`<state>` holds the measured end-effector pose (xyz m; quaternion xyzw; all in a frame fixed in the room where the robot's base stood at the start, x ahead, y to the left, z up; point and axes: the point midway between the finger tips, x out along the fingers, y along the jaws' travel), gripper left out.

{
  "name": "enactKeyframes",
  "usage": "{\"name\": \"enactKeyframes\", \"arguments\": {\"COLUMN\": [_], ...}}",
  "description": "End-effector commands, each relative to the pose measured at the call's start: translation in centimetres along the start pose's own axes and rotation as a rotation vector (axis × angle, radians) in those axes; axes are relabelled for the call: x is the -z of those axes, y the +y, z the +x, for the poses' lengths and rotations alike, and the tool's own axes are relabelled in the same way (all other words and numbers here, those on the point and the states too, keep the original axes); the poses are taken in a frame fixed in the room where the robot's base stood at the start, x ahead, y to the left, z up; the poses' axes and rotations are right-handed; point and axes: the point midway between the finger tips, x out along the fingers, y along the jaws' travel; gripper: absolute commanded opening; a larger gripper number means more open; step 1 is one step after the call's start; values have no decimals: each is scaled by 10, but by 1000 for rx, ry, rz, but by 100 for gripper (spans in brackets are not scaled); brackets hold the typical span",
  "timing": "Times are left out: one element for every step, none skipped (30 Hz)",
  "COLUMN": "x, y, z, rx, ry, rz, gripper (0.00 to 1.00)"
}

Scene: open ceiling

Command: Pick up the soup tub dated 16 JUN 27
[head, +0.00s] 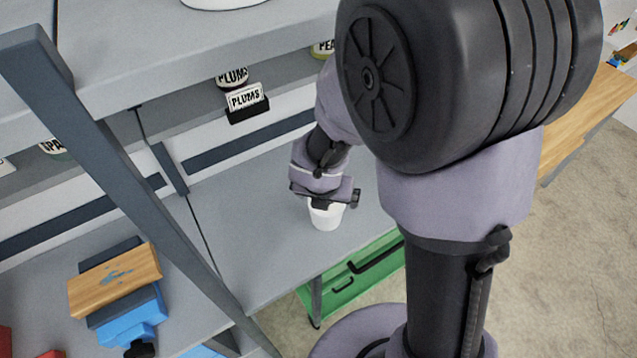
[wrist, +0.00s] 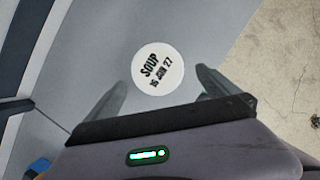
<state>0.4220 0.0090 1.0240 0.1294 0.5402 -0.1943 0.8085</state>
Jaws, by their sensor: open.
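The soup tub (wrist: 158,69) is white and round. In the wrist view its lid shows, reading "SOUP" and "16 JUN 27". In the head view the tub (head: 326,216) stands upright on the grey shelf, near its front edge, with its top partly hidden by my gripper. My gripper (head: 327,200) points down just over the tub. In the wrist view my gripper (wrist: 164,88) is open, with one finger to the left and one to the right of the lid. I cannot tell how far down the tub's sides the fingertips reach.
Jars and a "PLUMS" label (head: 245,98) are on the shelf behind. A dark upright post (head: 140,180) stands to the left. A wooden board (head: 114,279) lies on a blue object at lower left. A green cabinet (head: 355,275) is below. The grey shelf (head: 255,215) is bare around the tub.

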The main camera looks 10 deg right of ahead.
Motion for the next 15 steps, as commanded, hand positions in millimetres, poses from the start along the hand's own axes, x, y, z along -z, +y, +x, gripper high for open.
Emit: {"name": "enactKeyframes", "arguments": {"x": [3,3,3,2,1,1,0,0,1,1,2,2,2,3,3], "y": [0,0,0,0,0,0,0,0,0,0,1,2,2,2,2], "z": [22,28,34,38,40,42,44,46,50,54,60,68,75,82,90], "rx": [1,1,1,1,1,0,0,0,1,1,1,1,1,1,1], "ry": [1,1,1,0,-1,-1,-1,0,0,0,0,-1,-1,0,0], "rz": [3,4,3,4,4,4,4,4,5,5,5,5,5,5,5], "gripper": [100,100,100,100,100,100,100,100,100,100,100,100,100,100,100]}}
